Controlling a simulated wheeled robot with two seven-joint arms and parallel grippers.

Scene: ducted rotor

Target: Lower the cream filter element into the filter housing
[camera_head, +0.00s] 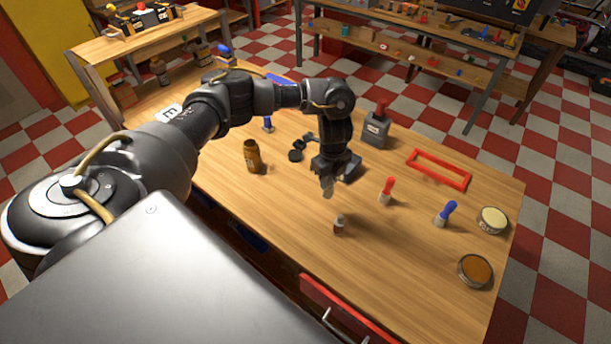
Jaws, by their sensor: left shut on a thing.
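My left arm comes in from the left and reaches over the wooden table. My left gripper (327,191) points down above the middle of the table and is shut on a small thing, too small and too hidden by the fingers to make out. A round tin with a cream top (493,220) is at the right edge. I cannot tell which thing is the filter element or the filter housing. My right gripper is not in view.
A brown bottle (252,156), a grey can with a red cap (376,127), a red frame (438,169), a red-handled brush (387,190), a blue-handled brush (446,213) and an orange-topped tin (475,271) stand around. The table's front middle is clear.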

